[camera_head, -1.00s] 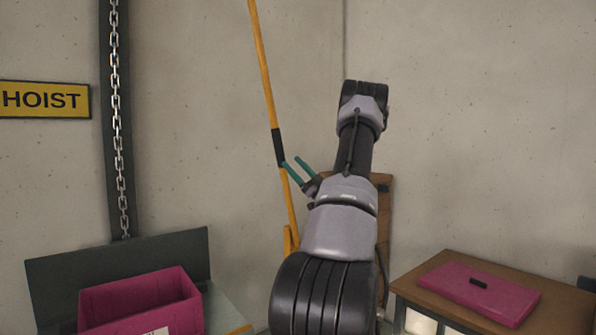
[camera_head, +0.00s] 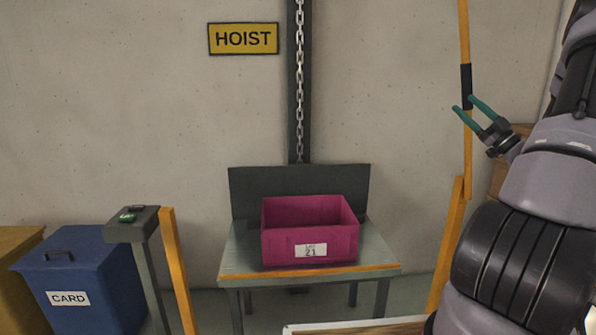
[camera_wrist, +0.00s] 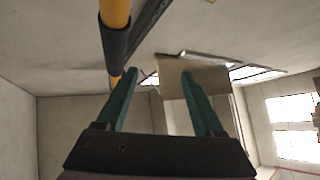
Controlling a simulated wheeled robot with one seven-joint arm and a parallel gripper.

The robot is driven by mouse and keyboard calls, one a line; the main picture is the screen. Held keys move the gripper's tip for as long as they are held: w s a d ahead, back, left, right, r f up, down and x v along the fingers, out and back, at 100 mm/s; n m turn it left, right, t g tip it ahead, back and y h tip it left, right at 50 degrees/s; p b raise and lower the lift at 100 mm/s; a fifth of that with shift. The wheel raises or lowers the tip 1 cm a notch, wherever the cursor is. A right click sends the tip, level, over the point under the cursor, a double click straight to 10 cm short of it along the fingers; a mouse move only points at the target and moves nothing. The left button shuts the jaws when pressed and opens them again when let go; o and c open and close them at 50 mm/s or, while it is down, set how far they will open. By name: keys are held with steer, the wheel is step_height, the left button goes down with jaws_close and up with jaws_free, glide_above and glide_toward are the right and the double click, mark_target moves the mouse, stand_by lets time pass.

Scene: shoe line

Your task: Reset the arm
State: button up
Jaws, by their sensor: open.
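My gripper (camera_head: 470,106) shows at the right of the head view, at the end of my bent arm. Its two green fingers are apart with nothing between them. In the head view the fingers lie across the yellow pole with a black sleeve (camera_head: 466,82); I cannot tell from this view whether they touch. In the wrist view my gripper (camera_wrist: 160,78) is open, and the pole's black sleeve (camera_wrist: 117,47) passes just above and beside the left finger.
A magenta crate (camera_head: 310,246) labelled 21 stands on a table (camera_head: 245,262) below a hanging chain (camera_head: 299,90). A blue CARD bin (camera_head: 95,290) and a post with a green button (camera_head: 132,225) are at left.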

steer(key=s+a+r+n+g+y, duration=0.1)
steer(key=s+a+n+g, duration=0.2)
steer(key=a+n+g, duration=0.6)
steer(key=s+a+r+n+g+y, duration=0.1)
steer(key=s+a+n+g, duration=0.35)
steer(key=a+n, duration=0.85)
steer(key=s+a+f+n+g+h, duration=0.2)
steer(key=s+a+n+g+h, duration=0.1)
steer(key=s+a+n+h, duration=0.35)
steer(key=s+a+f+n+g+h, duration=0.25)
steer(key=s+a+n, duration=0.35)
steer(key=n, duration=0.4)
steer(key=s+d+r+n+t+h, duration=0.3)
steer(key=s+d+n+t+h, duration=0.2)
steer(key=n, duration=1)
steer(key=shift+s+d+r+t+h, duration=0.15)
steer(key=shift+s+r+t+h, duration=0.2)
steer(key=shift+s+t+h, duration=0.2)
